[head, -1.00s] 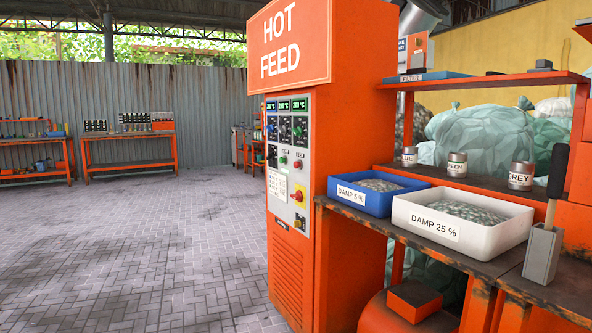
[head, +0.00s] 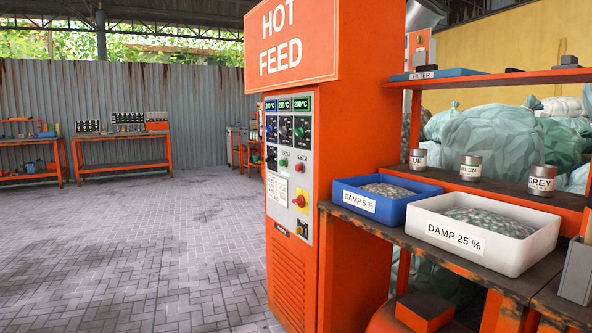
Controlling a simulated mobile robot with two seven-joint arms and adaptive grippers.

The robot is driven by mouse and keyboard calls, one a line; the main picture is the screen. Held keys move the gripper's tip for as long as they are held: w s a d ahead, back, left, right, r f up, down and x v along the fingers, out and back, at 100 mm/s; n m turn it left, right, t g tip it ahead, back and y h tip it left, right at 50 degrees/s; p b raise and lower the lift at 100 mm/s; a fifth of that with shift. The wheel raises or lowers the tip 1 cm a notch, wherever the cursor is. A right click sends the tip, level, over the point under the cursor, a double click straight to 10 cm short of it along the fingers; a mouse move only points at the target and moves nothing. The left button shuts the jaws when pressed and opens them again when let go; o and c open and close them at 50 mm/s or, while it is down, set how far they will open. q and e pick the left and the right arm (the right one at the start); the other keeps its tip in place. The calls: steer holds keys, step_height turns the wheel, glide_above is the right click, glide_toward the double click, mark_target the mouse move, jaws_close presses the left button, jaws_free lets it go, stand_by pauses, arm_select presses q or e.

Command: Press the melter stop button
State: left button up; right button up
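The orange HOT FEED cabinet (head: 362,180) stands just right of the middle of the head view. A grey control panel (head: 276,178) is on its left-facing side, seen at a slant. On the panel, a green button (head: 283,162) sits beside a red button (head: 300,168), with small labels above them that I cannot read clearly. Below is a red knob on a yellow plate (head: 300,201). Neither of my grippers is in view.
A workbench right of the cabinet holds a blue bin (head: 386,211) marked DAMP 5 % and a white bin (head: 510,263) marked DAMP 25 %. A shelf above holds labelled tins (head: 471,168). The paved floor (head: 150,250) left of the cabinet is clear. Orange benches (head: 122,165) stand far back.

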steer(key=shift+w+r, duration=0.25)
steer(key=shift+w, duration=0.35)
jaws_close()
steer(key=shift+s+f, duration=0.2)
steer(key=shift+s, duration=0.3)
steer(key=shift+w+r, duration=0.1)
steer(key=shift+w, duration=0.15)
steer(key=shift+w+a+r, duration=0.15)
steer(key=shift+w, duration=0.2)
